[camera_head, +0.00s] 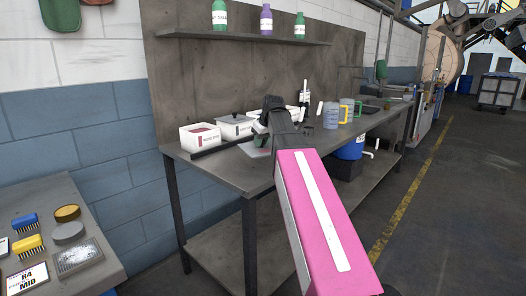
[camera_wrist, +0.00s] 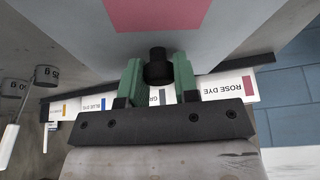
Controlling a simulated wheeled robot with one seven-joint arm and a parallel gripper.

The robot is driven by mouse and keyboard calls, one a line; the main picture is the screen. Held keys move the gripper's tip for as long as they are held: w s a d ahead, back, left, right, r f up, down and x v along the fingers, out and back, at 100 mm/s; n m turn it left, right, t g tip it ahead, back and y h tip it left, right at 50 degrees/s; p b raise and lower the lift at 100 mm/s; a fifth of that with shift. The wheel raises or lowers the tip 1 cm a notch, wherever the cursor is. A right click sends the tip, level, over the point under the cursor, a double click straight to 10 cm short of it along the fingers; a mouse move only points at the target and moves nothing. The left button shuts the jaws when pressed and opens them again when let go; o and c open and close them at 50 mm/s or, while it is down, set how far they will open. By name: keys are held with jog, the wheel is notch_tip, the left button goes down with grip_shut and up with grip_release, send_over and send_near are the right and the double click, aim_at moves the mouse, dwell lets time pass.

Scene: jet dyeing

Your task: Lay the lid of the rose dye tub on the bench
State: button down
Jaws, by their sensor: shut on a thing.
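The rose dye tub (camera_head: 201,137) is a white box at the left end of the tub row on the bench (camera_head: 226,170). It is open, with rose-coloured content showing; its label also shows in the wrist view (camera_wrist: 229,86). My gripper (camera_wrist: 158,68) is shut on the black knob of the lid, a pale grey plate (camera_wrist: 215,35) with a pink patch. In the head view the lid (camera_head: 255,150) is partly hidden by my gripper and sits in front of the tubs, low over the bench. I cannot tell whether it touches the bench.
A lidded tub (camera_head: 235,126) stands right of the rose tub, with more tubs behind my gripper. A dark strip (camera_head: 208,150) runs before the tubs. Beakers (camera_head: 331,115) stand farther right. The front left of the bench is clear.

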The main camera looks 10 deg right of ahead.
aim_at(263, 147)
jog(key=shift+d+f, duration=0.15)
jog(key=shift+f, duration=1.95)
jog(key=shift+f, duration=0.1)
jog(key=c, duration=0.9)
grip_release()
jog(key=shift+o, duration=0.2)
jog(key=v, duration=1.2)
jog(key=shift+w, duration=0.1)
